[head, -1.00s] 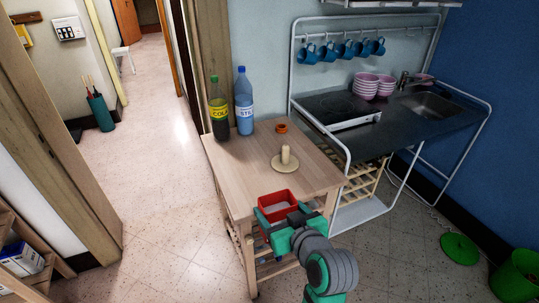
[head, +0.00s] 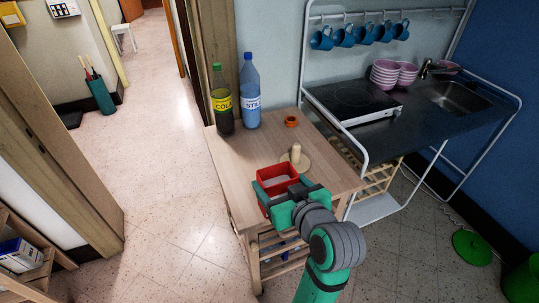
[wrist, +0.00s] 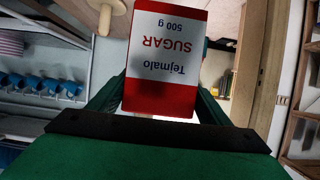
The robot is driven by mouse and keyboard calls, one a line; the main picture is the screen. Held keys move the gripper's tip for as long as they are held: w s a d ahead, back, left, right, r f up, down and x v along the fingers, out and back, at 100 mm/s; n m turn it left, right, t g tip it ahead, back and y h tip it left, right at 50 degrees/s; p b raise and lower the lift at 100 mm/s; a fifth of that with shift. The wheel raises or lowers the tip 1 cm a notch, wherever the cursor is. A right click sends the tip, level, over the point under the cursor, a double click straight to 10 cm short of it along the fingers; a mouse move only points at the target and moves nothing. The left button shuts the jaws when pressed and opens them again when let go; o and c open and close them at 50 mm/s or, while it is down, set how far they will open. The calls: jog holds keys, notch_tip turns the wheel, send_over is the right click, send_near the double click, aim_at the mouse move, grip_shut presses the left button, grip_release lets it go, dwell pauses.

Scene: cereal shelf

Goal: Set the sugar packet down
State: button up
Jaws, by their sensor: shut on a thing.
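The sugar packet (wrist: 165,60) is red and white, with its lettering upside down in the wrist view. It stands between the two dark green fingers of my gripper (wrist: 155,105). In the head view my gripper (head: 293,198) is at the front part of the wooden table (head: 240,155), shut on the packet. There the packet (head: 277,171) shows as a red-edged shape just beyond the fingers. I cannot tell whether its base touches the table top. The fingers hide its near lower part.
A beige stand with a peg (head: 296,157) is close behind the packet, to the right. The table's middle left is clear.

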jog(key=w+a+f, duration=0.6)
jog(key=w+f, duration=0.5)
jog(key=f, duration=0.1)
jog(key=shift+w+f, duration=0.3)
jog(key=shift+f, duration=0.1)
jog(key=shift+a+f, duration=0.1)
jog(key=o, duration=1.3)
jog(key=shift+f, duration=0.1)
